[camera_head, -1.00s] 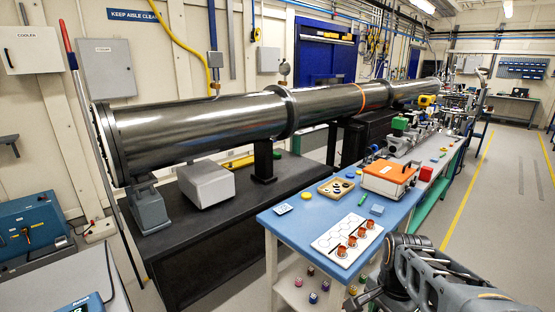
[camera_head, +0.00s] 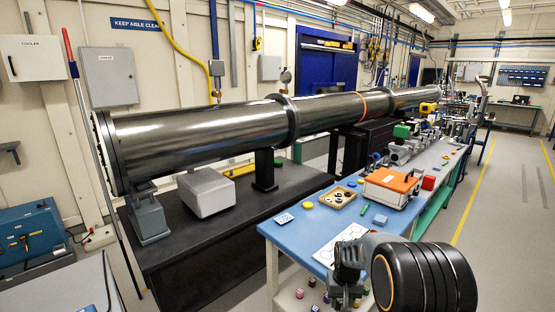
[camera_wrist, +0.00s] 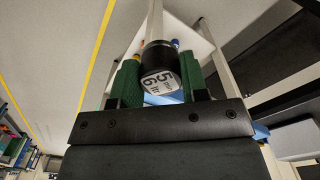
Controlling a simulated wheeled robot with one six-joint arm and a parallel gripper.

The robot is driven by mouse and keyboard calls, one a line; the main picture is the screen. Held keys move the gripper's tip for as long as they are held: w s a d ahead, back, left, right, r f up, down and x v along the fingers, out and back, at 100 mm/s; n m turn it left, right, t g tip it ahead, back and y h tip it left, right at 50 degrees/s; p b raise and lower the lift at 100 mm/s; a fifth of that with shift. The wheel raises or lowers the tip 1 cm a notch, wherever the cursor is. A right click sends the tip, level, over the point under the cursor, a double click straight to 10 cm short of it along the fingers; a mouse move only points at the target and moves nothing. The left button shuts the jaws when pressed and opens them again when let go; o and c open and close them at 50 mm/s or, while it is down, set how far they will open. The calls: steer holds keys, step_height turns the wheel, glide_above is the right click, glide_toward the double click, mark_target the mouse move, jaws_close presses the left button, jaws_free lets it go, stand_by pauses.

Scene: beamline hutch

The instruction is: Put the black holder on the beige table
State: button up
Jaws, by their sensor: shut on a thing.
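In the wrist view, my gripper (camera_wrist: 158,80) has two green fingers shut on the black holder (camera_wrist: 159,57). The holder is a short dark cylinder, with a white label marked with black digits on its near end. In the head view, my arm reaches down at the front edge of the blue-topped table, and its fingers and the holder cannot be made out. I cannot identify a beige table for certain in either view.
The blue-topped table (camera_head: 290,232) carries a white hexagon-patterned card (camera_head: 327,250), a wooden tray (camera_head: 334,204) and an orange-lidded box (camera_head: 391,182). Small coloured items sit on its lower shelf. A black bench (camera_head: 185,250) runs behind it under the long steel tube. Floor is clear at right.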

steer(key=s+a+f, duration=0.2)
steer(key=s+f, duration=0.3)
steer(key=f, duration=0.5)
steer(key=shift+s+a+f+n, duration=0.15)
steer(key=shift+a+f+n, duration=0.15)
steer(key=shift+a+f, duration=0.05)
